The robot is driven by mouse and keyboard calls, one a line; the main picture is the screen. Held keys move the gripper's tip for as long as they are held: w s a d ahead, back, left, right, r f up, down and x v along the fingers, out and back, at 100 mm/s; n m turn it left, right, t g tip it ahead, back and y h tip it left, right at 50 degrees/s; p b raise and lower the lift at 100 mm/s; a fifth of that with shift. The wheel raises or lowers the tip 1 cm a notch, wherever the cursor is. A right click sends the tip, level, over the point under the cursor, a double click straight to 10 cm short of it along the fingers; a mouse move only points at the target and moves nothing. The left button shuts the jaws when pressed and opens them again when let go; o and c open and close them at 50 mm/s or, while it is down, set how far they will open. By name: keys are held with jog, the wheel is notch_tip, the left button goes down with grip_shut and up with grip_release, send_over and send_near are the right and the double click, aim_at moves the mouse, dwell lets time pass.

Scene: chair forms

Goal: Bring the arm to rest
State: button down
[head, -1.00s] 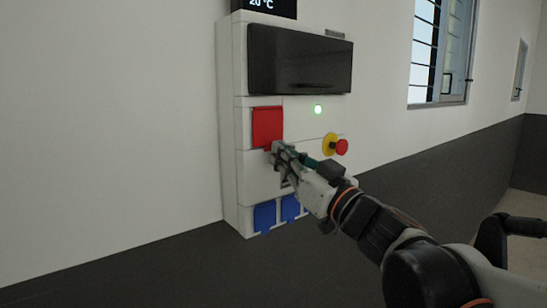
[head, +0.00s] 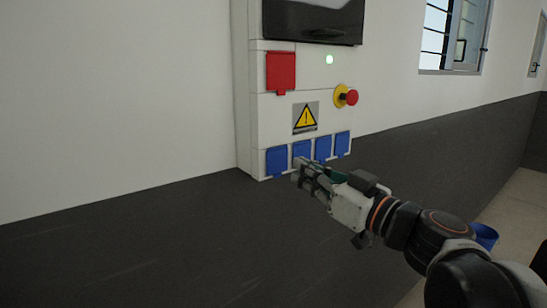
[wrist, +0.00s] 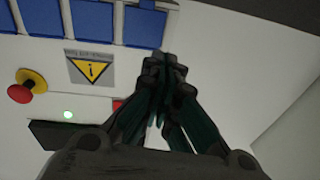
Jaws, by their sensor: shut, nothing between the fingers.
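My gripper (head: 304,175) is shut and empty in the head view. It is in front of the lower edge of a white wall panel (head: 258,112), just below the row of blue socket covers. In the wrist view its fingers (wrist: 165,72) are together, with the panel's face beyond them. I cannot tell the exact gap to the panel. My arm reaches in from the lower right, stretched toward the panel.
The panel carries a red cover (head: 281,71), a red knob on a yellow base (head: 351,97), a lit green lamp (head: 329,59), a warning sign (head: 305,117) and several blue covers (head: 276,160). A blue container (head: 485,236) stands at the lower right. Open floor shows there.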

jog(key=s+f+m+g+h+b, duration=0.1)
jog(key=s+f+g+h+b, duration=0.2)
jog(key=f, duration=0.8)
jog(key=s+f+m+g+h+b, duration=0.1)
jog(key=s+f+g+h+b, duration=0.15)
jog(key=s+f, duration=0.6)
jog(key=s+d+f+m+g+h+b, duration=0.2)
jog(key=s+d+f+m+h+b, duration=0.2)
jog(key=d+f, duration=0.8)
notch_tip(320, 180, down, 3)
jog(key=shift+s+d+f+m+h, duration=0.2)
jog(key=shift+m+h, duration=0.4)
jog(key=shift+h, duration=0.65)
jog(key=shift+r, duration=0.1)
